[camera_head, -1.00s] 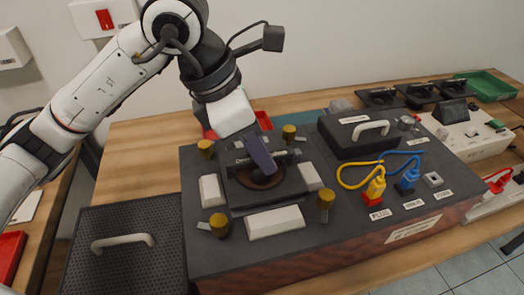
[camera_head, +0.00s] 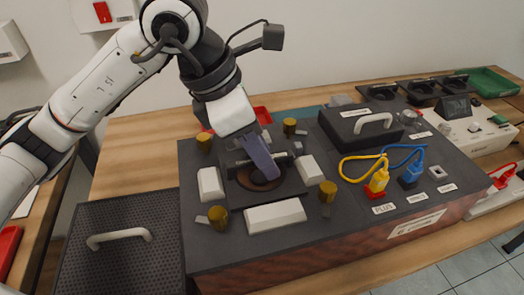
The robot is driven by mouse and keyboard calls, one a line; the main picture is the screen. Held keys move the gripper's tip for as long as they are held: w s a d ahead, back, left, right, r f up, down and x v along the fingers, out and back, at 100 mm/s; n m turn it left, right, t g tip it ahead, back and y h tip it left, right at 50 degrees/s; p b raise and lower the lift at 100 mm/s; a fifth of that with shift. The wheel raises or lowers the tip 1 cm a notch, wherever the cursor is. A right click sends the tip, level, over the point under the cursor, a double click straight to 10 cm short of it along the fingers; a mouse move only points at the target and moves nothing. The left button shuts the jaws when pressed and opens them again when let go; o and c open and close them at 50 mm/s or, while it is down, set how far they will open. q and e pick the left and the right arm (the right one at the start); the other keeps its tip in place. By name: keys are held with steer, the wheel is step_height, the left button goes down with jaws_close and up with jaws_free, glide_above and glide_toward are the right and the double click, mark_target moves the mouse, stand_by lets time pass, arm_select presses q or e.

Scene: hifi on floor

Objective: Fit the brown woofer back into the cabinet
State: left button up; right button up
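The brown woofer (camera_head: 262,187), a brown cone in a dark square frame with a metal bar across it, sits at the cabinet's top between white blocks. Whether it is fully seated I cannot tell. The cabinet (camera_head: 345,215) is a wide dark-topped box with a wood-like front. My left gripper (camera_head: 264,160) points down over the woofer's middle. Its grey-purple finger crosses the bar and hides part of bar and cone. Only one finger shows clearly, so its grip on the bar is unclear. My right gripper is not in view.
Yellow-brown knobs (camera_head: 328,191) and white blocks (camera_head: 274,216) surround the woofer. A dark lid with a handle (camera_head: 373,121), a yellow plug (camera_head: 378,181) and a blue plug (camera_head: 410,174) stand to the right. A dark perforated panel (camera_head: 122,265) lies at left. Spare drivers (camera_head: 421,94) sit behind.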

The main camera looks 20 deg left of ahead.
arm_select(q)
steer(key=shift+f, duration=0.15)
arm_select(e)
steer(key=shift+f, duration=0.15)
arm_select(q)
steer(key=v, duration=1)
steer(key=shift+r, duration=0.25)
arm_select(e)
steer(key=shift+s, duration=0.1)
arm_select(q)
steer(key=shift+r+p, duration=0.1)
steer(key=shift+p, duration=0.2)
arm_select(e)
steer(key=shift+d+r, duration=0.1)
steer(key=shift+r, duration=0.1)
